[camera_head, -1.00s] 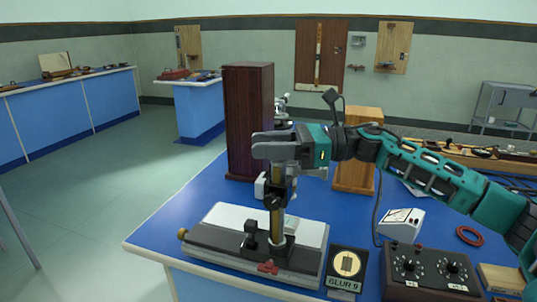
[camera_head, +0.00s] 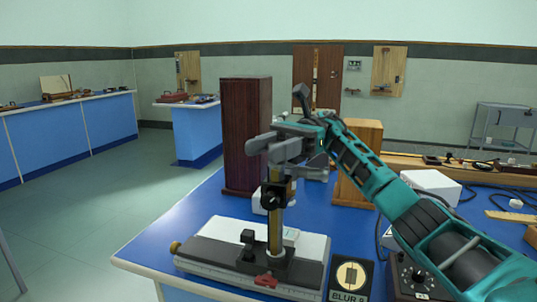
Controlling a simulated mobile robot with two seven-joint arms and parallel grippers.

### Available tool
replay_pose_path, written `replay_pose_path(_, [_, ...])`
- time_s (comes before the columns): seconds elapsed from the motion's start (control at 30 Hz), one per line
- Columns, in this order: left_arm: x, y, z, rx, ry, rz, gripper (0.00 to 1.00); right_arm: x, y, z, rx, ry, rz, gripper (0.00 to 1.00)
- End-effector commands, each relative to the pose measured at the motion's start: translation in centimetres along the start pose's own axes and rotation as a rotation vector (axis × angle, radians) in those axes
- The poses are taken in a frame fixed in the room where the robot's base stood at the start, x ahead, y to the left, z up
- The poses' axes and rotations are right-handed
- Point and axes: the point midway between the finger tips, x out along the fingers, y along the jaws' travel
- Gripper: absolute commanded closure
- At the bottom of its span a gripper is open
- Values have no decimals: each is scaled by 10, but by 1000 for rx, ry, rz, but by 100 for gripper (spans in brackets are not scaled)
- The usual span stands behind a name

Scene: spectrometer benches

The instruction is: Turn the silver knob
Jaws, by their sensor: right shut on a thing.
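A microscope-like stand has a brass post (camera_head: 274,232) rising from a black and white base (camera_head: 215,243). A black clamp (camera_head: 275,196) sits on the post, and a brass knob (camera_head: 175,247) sticks out of the base's left end. My right gripper (camera_head: 265,146) is at the top of the post, its grey fingers shut there. The silver knob cannot be told apart from the fingers, which hide what they hold. A "BLUR" dial (camera_head: 352,275) stands at the right of the base; its digit is hard to read. My left gripper is not in view.
A dark wooden box (camera_head: 246,135) stands behind the stand, a lighter wooden block (camera_head: 358,165) behind my arm. A black dial box (camera_head: 408,280) and white box (camera_head: 432,187) are at right. The blue bench (camera_head: 165,233) is clear left of the stand.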

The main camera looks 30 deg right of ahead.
Motion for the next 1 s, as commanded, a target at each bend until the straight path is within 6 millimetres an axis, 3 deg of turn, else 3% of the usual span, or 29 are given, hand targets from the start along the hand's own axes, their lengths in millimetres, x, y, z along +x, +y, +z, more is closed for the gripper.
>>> replay_pose_path(0.67, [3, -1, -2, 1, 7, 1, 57, 0, 1, 3, -7, -5, 69, 88])
replay_pose_path(0.7, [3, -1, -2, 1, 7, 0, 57, 0, 1, 3, -7, -5, 69, 57])
replay_pose_path(0.9, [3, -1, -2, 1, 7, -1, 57, 0, 1, 2, -4, -3, 69, 38])
replay_pose_path(1.0, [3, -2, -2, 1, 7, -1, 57, 0, 1, 1, -3, -2, 69, 37])
